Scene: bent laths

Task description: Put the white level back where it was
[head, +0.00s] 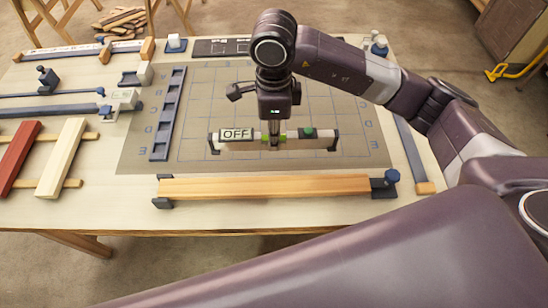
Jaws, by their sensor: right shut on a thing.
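The white level (296,144) is a pale bar with black end pieces, a label reading "OFF", a bright green vial near the middle and a dark green spot to the right. My right gripper (273,141) points down from above and is shut on its middle. The level lies crosswise over the grey gridded mat (210,104). I cannot tell whether it touches the mat or hangs just above it. The gripper's fingers hide part of its middle. My left gripper is not in view.
A long wooden lath (265,187) lies in a dark clamp with a blue knob (392,176) along the front. A slotted dark blue rack (168,113) stands left of the level. Red (19,156) and cream (62,158) laths lie at the left. The mat around the level is mostly clear.

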